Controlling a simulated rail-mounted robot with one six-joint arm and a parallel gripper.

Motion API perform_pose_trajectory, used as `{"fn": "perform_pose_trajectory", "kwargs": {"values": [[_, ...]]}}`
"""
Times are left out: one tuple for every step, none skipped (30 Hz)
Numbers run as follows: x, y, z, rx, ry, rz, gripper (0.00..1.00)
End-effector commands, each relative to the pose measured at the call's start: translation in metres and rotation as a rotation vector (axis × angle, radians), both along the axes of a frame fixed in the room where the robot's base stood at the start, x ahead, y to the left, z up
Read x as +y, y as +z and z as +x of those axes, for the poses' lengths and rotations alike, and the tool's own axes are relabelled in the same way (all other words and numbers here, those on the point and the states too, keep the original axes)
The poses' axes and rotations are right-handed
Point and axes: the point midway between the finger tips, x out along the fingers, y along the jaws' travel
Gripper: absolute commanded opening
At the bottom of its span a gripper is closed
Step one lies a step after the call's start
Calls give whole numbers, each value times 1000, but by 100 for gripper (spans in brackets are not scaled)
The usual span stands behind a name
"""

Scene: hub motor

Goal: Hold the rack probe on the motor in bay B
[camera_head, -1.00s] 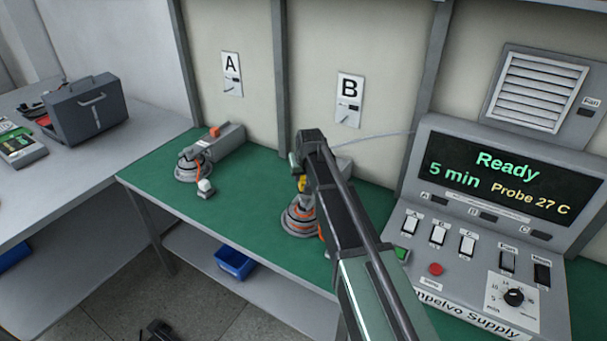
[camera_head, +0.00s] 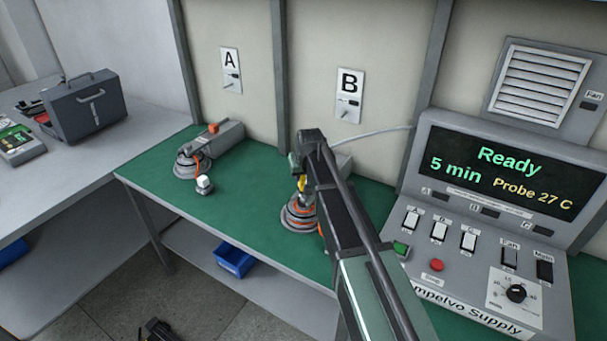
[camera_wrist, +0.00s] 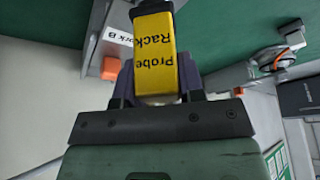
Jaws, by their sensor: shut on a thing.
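In the head view the yellow probe (camera_head: 303,184) shows under the end of my arm, just above the motor in bay B (camera_head: 299,213). That motor is a round grey hub with orange windings, partly hidden by my arm. I cannot tell whether the probe tip touches it. The bay B sign (camera_head: 349,95) is on the wall behind. The display (camera_head: 503,170) reads "Ready", "5 min" and "Probe 27 C".
A grey block with an orange knob (camera_wrist: 110,68) and a "Work B" label stands close beside my gripper. Bay A holds another motor (camera_head: 187,164) and a white-topped part (camera_head: 204,185). The supply panel (camera_head: 468,260) stands right of my arm. Green bench between the bays is clear.

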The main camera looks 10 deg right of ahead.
Motion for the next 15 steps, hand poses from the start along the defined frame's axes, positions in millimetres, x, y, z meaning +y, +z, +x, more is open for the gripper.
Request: {"fn": "perform_pose_trajectory", "kwargs": {"values": [[0,-2,0,0,0,0,6],[0,-2,0,0,0,0,6],[0,-3,0,0,0,0,6],[0,-3,0,0,0,0,6],[0,-4,0,0,0,0,6],[0,-4,0,0,0,0,6],[0,-5,0,0,0,0,6],[0,-5,0,0,0,0,6],[0,-6,0,0,0,0,6],[0,-6,0,0,0,0,6],[0,-7,0,0,0,0,6],[0,-7,0,0,0,0,6],[0,-8,0,0,0,0,6],[0,-8,0,0,0,0,6],[0,-9,0,0,0,0,6]]}}
